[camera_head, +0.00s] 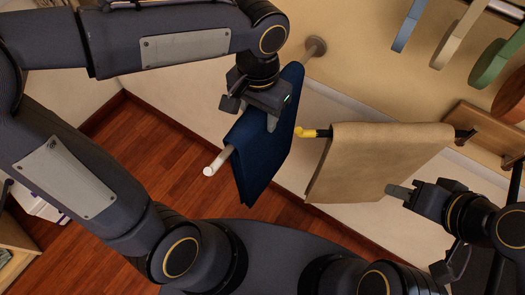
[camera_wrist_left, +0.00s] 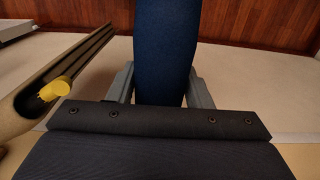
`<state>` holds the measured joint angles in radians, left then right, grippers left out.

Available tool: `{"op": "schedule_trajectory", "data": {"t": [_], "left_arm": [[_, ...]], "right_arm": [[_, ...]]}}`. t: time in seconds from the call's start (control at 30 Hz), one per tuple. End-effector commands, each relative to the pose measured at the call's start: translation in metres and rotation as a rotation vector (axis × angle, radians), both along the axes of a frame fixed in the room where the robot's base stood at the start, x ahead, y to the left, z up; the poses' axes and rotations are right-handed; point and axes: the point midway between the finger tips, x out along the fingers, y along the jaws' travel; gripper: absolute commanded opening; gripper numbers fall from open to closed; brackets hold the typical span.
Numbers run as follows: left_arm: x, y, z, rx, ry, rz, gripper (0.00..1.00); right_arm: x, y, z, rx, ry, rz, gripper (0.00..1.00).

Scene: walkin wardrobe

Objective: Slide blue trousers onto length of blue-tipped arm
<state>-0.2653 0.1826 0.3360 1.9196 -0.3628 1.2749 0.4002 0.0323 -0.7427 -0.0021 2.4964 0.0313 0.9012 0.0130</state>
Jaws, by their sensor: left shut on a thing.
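The dark blue trousers (camera_head: 262,150) hang folded over a pale rail arm whose white rounded tip (camera_head: 209,171) sticks out at the near end. My left gripper (camera_head: 272,122) is at the top fold, shut on the trousers; the left wrist view shows the blue cloth (camera_wrist_left: 166,50) between its two fingers. I see no blue tip on a rail arm; the far part of this arm under the cloth is hidden. My right gripper (camera_head: 398,191) is empty below the tan trousers; its finger opening cannot be made out.
Tan trousers (camera_head: 375,160) hang on a yellow-tipped arm (camera_head: 306,132) close to the right; the yellow tip shows also in the left wrist view (camera_wrist_left: 55,89). A round wall mount (camera_head: 316,46) sits behind the blue trousers. Blue (camera_head: 408,25), cream and green curved pieces are at upper right.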

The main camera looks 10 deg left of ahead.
Motion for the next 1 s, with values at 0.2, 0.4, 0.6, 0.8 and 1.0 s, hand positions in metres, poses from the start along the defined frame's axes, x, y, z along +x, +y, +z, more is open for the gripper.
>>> {"op": "schedule_trajectory", "data": {"t": [0.2,0.4,0.6,0.8,1.0], "left_arm": [[0.0,0.0,0.002,-0.001,-0.003,0.0,0.18],[0.0,0.0,0.009,-0.001,-0.003,0.0,0.18],[0.0,0.0,0.017,-0.002,-0.002,0.0,0.18],[0.0,0.0,0.021,-0.002,-0.002,0.0,0.18],[0.0,0.0,0.021,-0.001,-0.003,0.0,0.18]], "right_arm": [[0.0,0.0,0.001,0.0,0.0,0.0,0.36],[0.0,0.0,0.008,0.0,0.0,0.0,0.36],[0.0,0.0,0.015,0.0,0.0,0.0,0.36],[0.0,0.0,0.018,0.0,0.0,0.0,0.36],[0.0,0.0,0.018,0.0,0.0,0.0,0.36]]}}
